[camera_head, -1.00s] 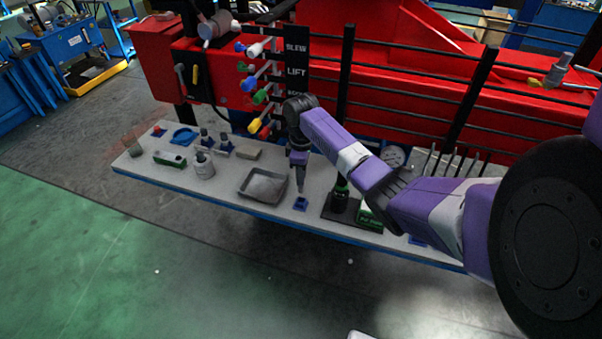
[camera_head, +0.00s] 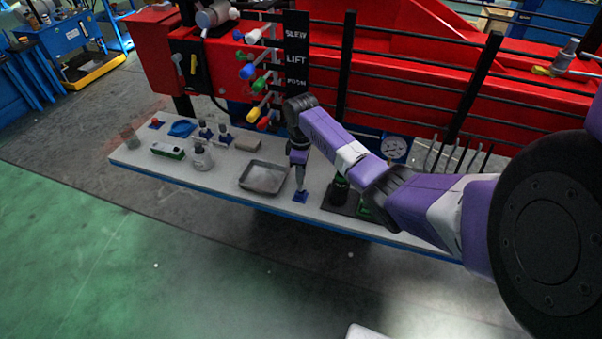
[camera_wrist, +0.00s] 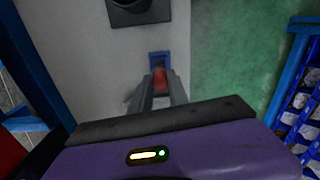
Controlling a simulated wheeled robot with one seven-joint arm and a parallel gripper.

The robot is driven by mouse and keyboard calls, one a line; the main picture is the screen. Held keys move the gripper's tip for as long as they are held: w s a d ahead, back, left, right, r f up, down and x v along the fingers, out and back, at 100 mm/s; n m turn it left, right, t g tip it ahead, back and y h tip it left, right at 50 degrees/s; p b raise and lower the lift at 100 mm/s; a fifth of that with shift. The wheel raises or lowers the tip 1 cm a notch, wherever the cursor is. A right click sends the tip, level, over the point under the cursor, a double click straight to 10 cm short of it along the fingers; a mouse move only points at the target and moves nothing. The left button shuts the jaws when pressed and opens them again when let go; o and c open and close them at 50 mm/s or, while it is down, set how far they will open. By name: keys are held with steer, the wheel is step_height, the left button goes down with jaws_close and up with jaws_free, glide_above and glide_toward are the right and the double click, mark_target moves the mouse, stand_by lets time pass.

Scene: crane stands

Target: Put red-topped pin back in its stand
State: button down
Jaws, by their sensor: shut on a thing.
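My gripper (camera_head: 300,186) points down at the front edge of the bench, directly over a small blue stand (camera_head: 300,197). In the wrist view its fingers (camera_wrist: 160,88) are shut on the red-topped pin (camera_wrist: 160,78), whose red top shows between the tips. The blue stand (camera_wrist: 159,58) shows just beyond the fingertips. The pin's lower end is hidden, so I cannot tell whether it is in the stand's hole.
A grey tray (camera_head: 263,178) lies left of the gripper. A dark block with a cylinder (camera_head: 339,190) stands close on its right. Another small red-topped piece (camera_head: 156,122) is at the bench's far left. Coloured levers (camera_head: 258,85) rise behind.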

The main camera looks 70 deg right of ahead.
steer(key=shift+f, duration=0.15)
steer(key=shift+f+b, duration=1)
steer(key=shift+f, duration=0.55)
steer(key=c, duration=1.2)
jaws_free()
step_height(320, 180, up, 5)
steer(key=p, duration=0.5)
steer(key=shift+r+b, duration=0.6)
steer(key=shift+r, duration=3.3)
